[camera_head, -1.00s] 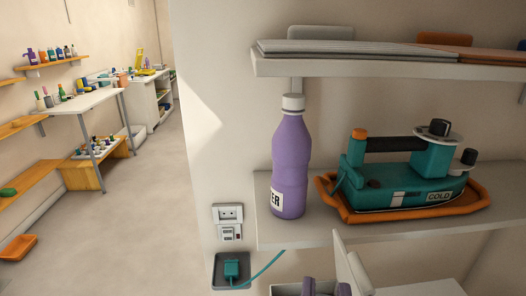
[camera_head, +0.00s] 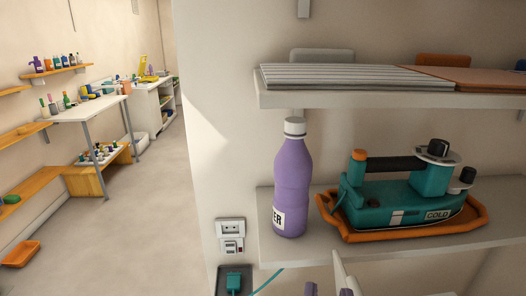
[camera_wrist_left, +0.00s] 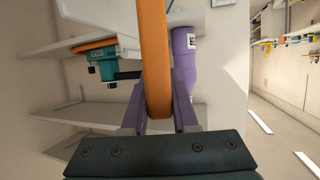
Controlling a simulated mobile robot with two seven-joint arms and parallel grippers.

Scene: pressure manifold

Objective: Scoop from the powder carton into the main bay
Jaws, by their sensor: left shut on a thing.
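In the left wrist view my left gripper (camera_wrist_left: 160,118) has its purple fingers shut on a long orange bar (camera_wrist_left: 153,60), which runs up out of the picture. Whether the bar is the scoop's handle I cannot tell. In the head view only purple tips of a gripper show at the bottom edge, beside a white upright panel (camera_head: 346,273) whose identity is unclear. A teal iron (camera_head: 405,203) marked COLD stands in an orange tray (camera_head: 370,235) on the shelf. I cannot make out the powder carton or the main bay. My right gripper is not in view.
A purple bottle (camera_head: 292,185) with a white cap stands on the shelf (camera_head: 300,250), left of the iron. A higher shelf (camera_head: 380,98) hangs above. A wall socket (camera_head: 231,235) and teal plug (camera_head: 234,282) are at lower left. Open floor (camera_head: 150,210) lies left.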

